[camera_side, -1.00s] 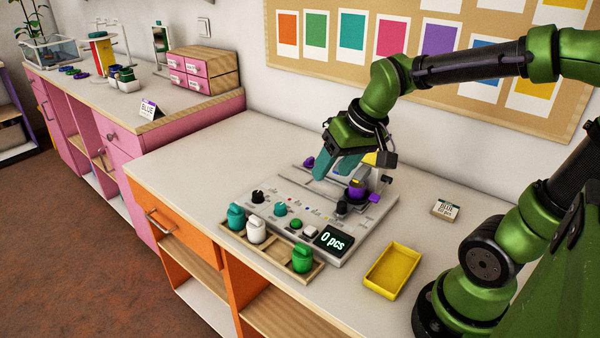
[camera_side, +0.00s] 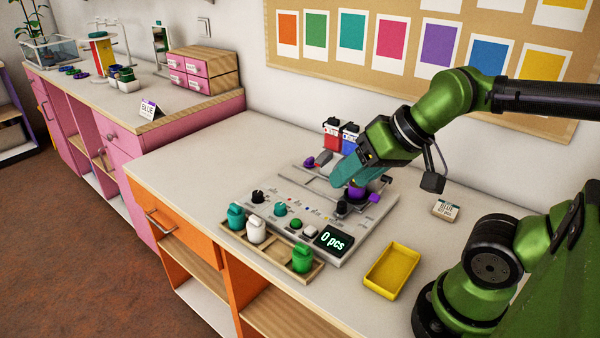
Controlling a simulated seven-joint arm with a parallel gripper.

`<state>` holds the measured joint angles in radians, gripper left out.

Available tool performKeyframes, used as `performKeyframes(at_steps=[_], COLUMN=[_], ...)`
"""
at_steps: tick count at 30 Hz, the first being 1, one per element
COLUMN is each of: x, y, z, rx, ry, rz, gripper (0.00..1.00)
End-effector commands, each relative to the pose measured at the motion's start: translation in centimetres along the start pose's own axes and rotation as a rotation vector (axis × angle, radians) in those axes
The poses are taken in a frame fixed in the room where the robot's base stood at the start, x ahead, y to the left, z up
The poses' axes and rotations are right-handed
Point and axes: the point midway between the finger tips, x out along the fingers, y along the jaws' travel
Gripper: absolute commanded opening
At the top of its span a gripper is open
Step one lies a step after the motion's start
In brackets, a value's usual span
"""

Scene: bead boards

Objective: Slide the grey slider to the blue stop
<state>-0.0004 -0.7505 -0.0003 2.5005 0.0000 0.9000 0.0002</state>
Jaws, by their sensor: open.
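A grey control panel (camera_side: 285,213) with knobs, tracks and a display reading "0 pcs" lies on the worktop. My gripper (camera_side: 345,180) has teal fingers, is open and hangs low over the panel's rear right part. A small grey piece (camera_side: 323,157) near the panel's back edge, beside a purple knob (camera_side: 309,163), may be the grey slider; I cannot be sure. A purple part (camera_side: 357,195) shows just right of the fingers, partly covered by them. I cannot make out a blue stop on the panel. Whether the fingers touch anything is unclear.
A wooden tray (camera_side: 268,257) with teal, white and green jars lies along the panel's front. A yellow tray (camera_side: 392,270) and a small label card (camera_side: 445,210) are to the right. Red (camera_side: 332,140) and blue (camera_side: 349,141) containers stand behind. The worktop's left part is clear.

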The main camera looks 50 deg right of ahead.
Motion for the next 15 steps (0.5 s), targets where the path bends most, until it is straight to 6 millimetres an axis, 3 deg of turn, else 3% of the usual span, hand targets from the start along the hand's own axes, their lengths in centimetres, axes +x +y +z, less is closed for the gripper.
performKeyframes(at_steps=[15], x=[0.57], y=[0.24], z=[0.10], rx=[0.008], ry=[-0.023], rz=[0.010], gripper=[0.53])
